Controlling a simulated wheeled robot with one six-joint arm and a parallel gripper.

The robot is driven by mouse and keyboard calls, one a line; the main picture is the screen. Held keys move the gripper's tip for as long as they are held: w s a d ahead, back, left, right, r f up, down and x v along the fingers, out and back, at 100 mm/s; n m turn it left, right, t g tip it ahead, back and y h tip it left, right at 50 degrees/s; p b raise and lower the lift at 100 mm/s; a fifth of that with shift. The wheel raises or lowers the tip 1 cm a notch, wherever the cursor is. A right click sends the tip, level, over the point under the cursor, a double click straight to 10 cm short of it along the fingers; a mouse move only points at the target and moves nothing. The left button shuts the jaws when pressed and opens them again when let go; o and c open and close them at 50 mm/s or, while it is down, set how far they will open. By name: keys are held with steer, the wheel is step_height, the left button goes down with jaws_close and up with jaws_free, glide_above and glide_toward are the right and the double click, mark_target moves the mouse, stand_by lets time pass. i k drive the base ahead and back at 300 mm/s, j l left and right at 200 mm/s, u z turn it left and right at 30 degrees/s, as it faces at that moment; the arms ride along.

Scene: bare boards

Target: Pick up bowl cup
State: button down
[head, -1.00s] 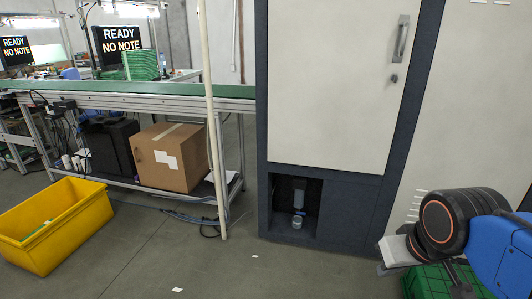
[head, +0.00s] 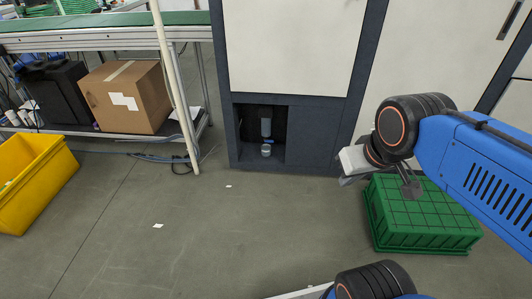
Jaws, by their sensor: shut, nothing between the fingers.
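A small pale cup (head: 266,150) stands on the floor of the dark recess low in the grey cabinet. A grey cylindrical piece (head: 266,127) is above it, with a small blue part beside it. The cup is small in view, so I cannot make out its shape well. My gripper (head: 345,180) is to the right of the recess, at the end of my blue arm. It is shut and empty, apart from the cup. Its fingertips show only partly.
A green crate (head: 420,236) stands on the floor below my arm at right. The cabinet frame (head: 318,163) borders the recess. A yellow bin (head: 30,190) and a cardboard box (head: 125,98) under the conveyor are at left. The floor in front of the recess is open.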

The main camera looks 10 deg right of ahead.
mark_target(265, 149)
steer(key=j+z, duration=0.1)
steer(key=z, duration=0.55)
steer(key=i+j+z, duration=0.15)
steer(key=j+z, duration=0.35)
steer(key=j, duration=0.15)
steer(key=j+z, duration=0.45)
steer(key=j, duration=1.05)
steer(key=k+z, duration=0.05)
